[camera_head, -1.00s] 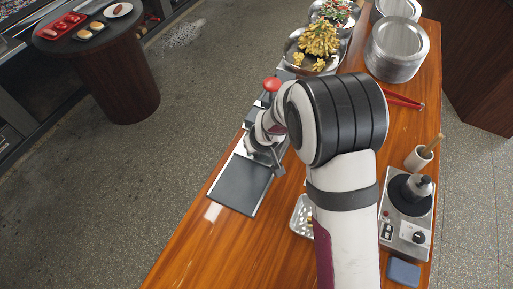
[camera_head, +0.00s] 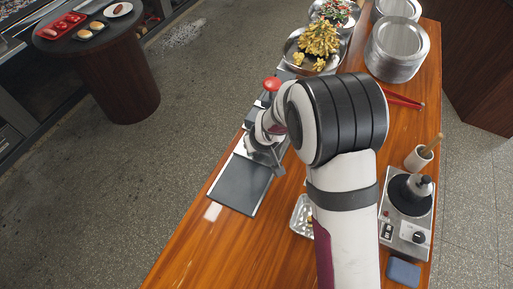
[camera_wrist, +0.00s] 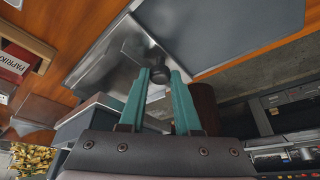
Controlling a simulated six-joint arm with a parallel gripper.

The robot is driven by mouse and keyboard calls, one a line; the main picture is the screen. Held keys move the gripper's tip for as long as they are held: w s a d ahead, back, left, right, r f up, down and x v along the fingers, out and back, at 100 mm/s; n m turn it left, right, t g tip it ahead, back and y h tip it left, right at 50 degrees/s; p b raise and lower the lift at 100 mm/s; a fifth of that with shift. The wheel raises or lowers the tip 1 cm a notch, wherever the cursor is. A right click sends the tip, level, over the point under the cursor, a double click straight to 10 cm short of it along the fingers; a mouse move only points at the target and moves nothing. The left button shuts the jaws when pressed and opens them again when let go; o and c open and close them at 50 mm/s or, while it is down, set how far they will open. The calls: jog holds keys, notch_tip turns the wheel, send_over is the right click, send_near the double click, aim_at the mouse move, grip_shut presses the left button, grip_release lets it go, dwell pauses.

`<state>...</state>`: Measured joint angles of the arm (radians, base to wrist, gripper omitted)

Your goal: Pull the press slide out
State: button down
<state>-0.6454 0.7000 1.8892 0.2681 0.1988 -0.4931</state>
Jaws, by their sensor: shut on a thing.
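The press slide, a flat dark grey plate with a light metal edge (camera_head: 240,184), lies on the wooden counter, out in front of the press. It fills the top of the wrist view (camera_wrist: 215,25). My gripper (camera_head: 272,158) is at the slide's end nearest the press. In the wrist view, the teal fingers of my gripper (camera_wrist: 160,76) are shut on a small black knob (camera_wrist: 160,72) on a metal bracket beside the plate. The red-topped lever (camera_head: 271,84) of the press stands behind my wrist; much of the press body is hidden by my arm.
Bowls of food (camera_head: 318,42) and stacked metal plates (camera_head: 397,48) stand at the far end of the counter. A hot plate (camera_head: 407,212) and a foil tray (camera_head: 301,215) are to the right. The counter front is clear (camera_head: 225,250).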

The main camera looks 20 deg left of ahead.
dwell(0.4)
jog(key=s, duration=1.5)
jog(key=shift+s, duration=0.1)
jog(key=c, duration=0.9)
grip_release()
